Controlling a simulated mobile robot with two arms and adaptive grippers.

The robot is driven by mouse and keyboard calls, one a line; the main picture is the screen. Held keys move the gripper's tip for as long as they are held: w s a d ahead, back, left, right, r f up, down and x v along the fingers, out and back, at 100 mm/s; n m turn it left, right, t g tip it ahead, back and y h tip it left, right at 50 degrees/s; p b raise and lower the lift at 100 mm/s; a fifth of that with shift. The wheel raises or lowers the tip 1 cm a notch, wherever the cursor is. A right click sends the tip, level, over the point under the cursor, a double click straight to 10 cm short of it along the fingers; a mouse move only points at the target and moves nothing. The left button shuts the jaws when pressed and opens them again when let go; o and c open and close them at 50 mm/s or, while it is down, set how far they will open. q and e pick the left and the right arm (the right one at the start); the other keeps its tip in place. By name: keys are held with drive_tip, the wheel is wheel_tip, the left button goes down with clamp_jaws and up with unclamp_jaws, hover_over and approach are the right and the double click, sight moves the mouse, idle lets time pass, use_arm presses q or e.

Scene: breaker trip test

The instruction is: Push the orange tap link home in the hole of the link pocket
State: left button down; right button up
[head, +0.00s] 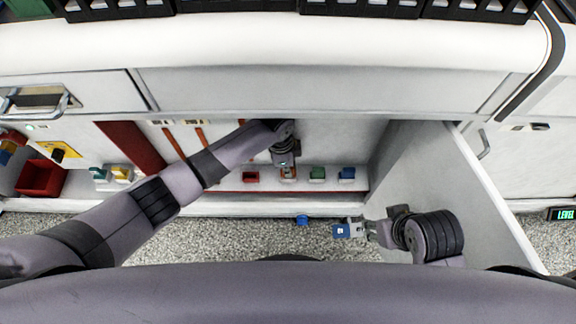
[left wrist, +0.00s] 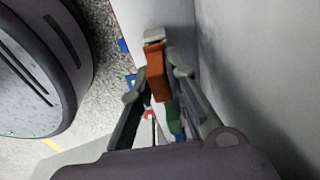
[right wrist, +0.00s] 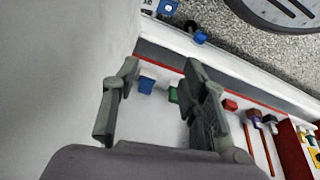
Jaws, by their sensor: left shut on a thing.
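My left gripper (head: 287,163) reaches into the open cabinet bay and is shut on the orange tap link (left wrist: 157,68), which stands between its fingertips in the left wrist view. A pale grey piece (left wrist: 153,34) shows at the link's far end. In the head view the link (head: 288,173) is mostly covered by the gripper, in the row of coloured pieces low in the bay. The hole of its pocket is hidden, so I cannot tell how deep the link sits. My right gripper (right wrist: 158,68) is open and empty, in front of the bay at the right.
A red piece (head: 250,176), a green piece (head: 317,173) and a blue piece (head: 347,173) flank the link. An open door (head: 465,185) stands right of the bay. A labelled blue block (head: 341,231) lies beyond my right fingertips, with another blue piece (head: 302,220) nearby.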

use_arm(q)
drive_tip(key=shift+f+b, duration=0.35)
drive_tip(key=shift+f, duration=0.3)
use_arm(e)
drive_tip(key=shift+w+a+r+t, duration=0.15)
drive_tip(key=shift+w+t, duration=0.1)
drive_tip(key=shift+w, duration=0.3)
drive_tip(key=shift+w+a+t, duration=0.15)
drive_tip(key=shift+w+t, duration=0.15)
drive_tip(key=shift+w, duration=0.2)
drive_tip(key=shift+w+a+r+t, duration=0.15)
drive_tip(key=shift+w+t, duration=0.1)
drive_tip(key=shift+w, duration=0.3)
use_arm(q)
drive_tip(key=shift+f, duration=0.15)
use_arm(e)
drive_tip(key=shift+w+a, duration=0.1)
drive_tip(key=shift+w, duration=0.15)
use_arm(q)
drive_tip(key=c, duration=1.5)
unclamp_jaws()
use_arm(e)
drive_tip(key=shift+f, duration=0.1)
use_arm(q)
drive_tip(key=r, duration=0.4)
drive_tip(key=a+r, duration=0.1)
drive_tip(key=r, duration=0.7)
drive_tip(key=shift+a, duration=0.25)
drive_tip(key=shift+o, duration=0.2)
